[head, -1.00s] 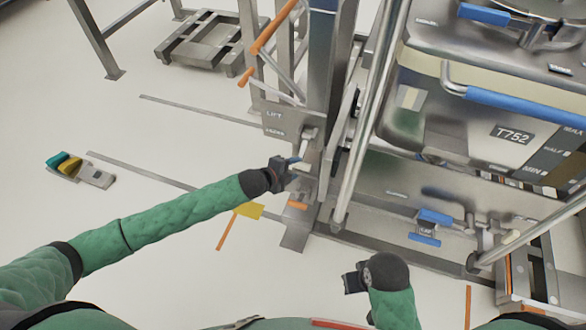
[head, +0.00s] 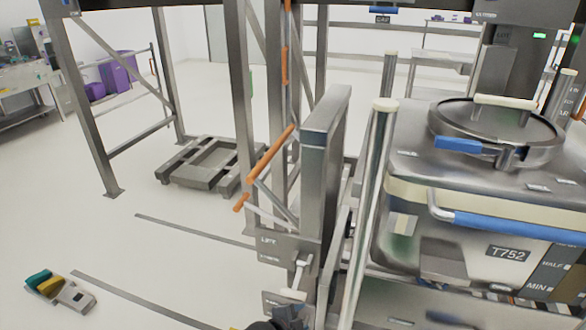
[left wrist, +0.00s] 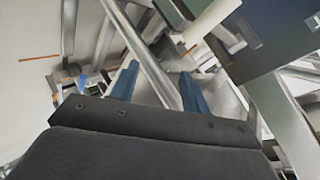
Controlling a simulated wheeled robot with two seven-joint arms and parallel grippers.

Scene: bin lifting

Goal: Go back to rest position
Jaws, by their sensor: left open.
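My left gripper (head: 292,316) shows at the bottom edge of the head view, mostly cut off. It is just below the white-handled lever (head: 299,276) on the lift's control panel (head: 270,244), which is marked LIFT. In the left wrist view its two blue fingers stand apart, so the gripper (left wrist: 158,80) is open. A metal bar (left wrist: 143,55) passes behind the gap between the fingers. I cannot tell whether the gripper touches the lever. My right gripper is in neither current view. The steel bin (head: 460,235) marked T752, with a round lid and blue handles, stands at the right.
The lift column (head: 325,150) and upright rail (head: 372,200) stand close to my left gripper. Orange handles (head: 268,157) stick out left of the column. A low metal pallet frame (head: 208,160) stands farther back. The floor at left is mostly clear, with a yellow-green tool (head: 60,290).

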